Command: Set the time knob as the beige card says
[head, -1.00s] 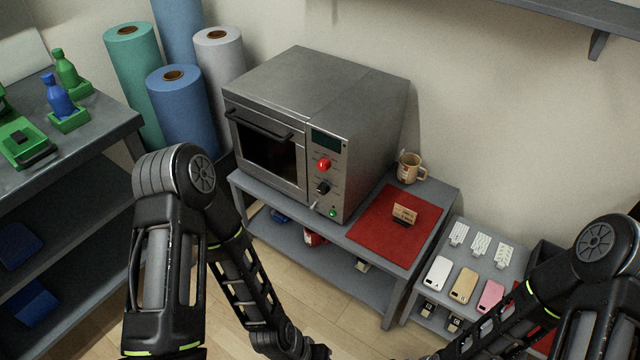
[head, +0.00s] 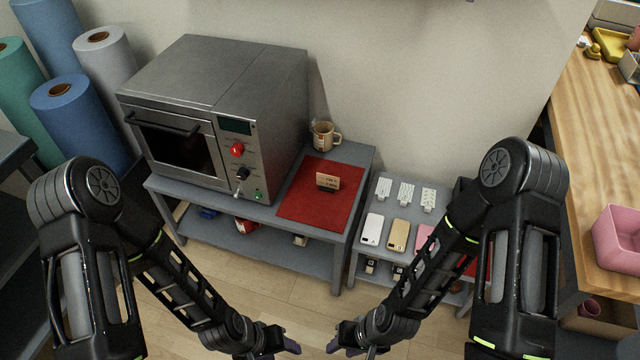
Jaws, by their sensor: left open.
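The grey press oven (head: 215,105) stands on a grey table. Its front panel has a dark display (head: 235,126), a red knob (head: 236,150) and a black knob (head: 242,174) below it. The labels are too small to read, so I cannot tell which is the time knob. The beige card (head: 328,180) stands upright on the red mat (head: 308,208); its writing is unreadable. My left gripper (head: 290,346) is open at the bottom edge, well below the panel and touching nothing. My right gripper (head: 336,346) is close to its right, its jaws unclear.
A small lever (head: 237,191) and a green button (head: 258,196) sit below the knobs. A tan mug (head: 324,136) stands behind the mat. A low rack with phone cases (head: 398,235) is to the right. A wooden counter (head: 590,150) is at far right, fabric rolls (head: 80,120) at left.

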